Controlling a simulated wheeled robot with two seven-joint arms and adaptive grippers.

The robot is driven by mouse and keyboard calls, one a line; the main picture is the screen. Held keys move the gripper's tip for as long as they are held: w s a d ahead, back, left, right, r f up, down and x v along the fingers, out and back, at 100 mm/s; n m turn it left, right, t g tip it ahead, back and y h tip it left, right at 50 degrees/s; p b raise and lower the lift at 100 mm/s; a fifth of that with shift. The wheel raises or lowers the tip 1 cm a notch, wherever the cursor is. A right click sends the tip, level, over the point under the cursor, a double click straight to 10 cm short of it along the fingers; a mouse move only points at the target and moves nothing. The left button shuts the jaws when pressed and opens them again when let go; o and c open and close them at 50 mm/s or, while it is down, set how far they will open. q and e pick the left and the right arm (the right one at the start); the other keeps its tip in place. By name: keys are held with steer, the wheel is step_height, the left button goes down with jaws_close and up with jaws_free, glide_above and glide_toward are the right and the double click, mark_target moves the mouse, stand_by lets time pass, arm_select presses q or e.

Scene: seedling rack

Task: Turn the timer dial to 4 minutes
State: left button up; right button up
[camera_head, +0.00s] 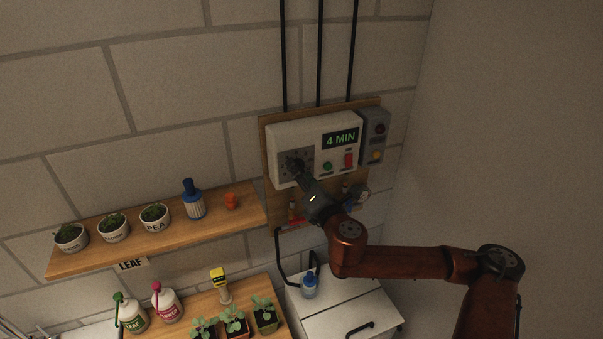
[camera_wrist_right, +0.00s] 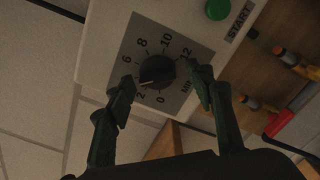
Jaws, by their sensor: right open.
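The timer box (camera_head: 281,131) is on the wall panel, and its display (camera_head: 340,139) reads "4 MIN". The black dial (camera_wrist_right: 157,71) sits on a grey numbered plate (camera_wrist_right: 172,40). Its white mark points left in the right wrist view, between the 2 and the 6; the 4 there is hidden by a finger. My right gripper (camera_wrist_right: 163,88) is open, one finger on each side of the dial, with gaps between fingers and knob. In the head view this gripper (camera_head: 300,168) covers part of the dial. My left gripper is not in view.
A green START button (camera_wrist_right: 218,9) and a red switch (camera_head: 349,160) are beside the dial. A grey box (camera_head: 375,130) adjoins on the right. A wooden shelf (camera_head: 160,234) with pots is at left; a white cabinet (camera_head: 335,312) stands below.

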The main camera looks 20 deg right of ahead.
mark_target(296, 135)
step_height(296, 135, up, 10)
steer(key=shift+a+f, duration=0.15)
steer(key=shift+f, duration=0.1)
steer(key=shift+d+r, duration=0.25)
steer(key=shift+r, duration=0.05)
steer(key=shift+c, duration=0.3)
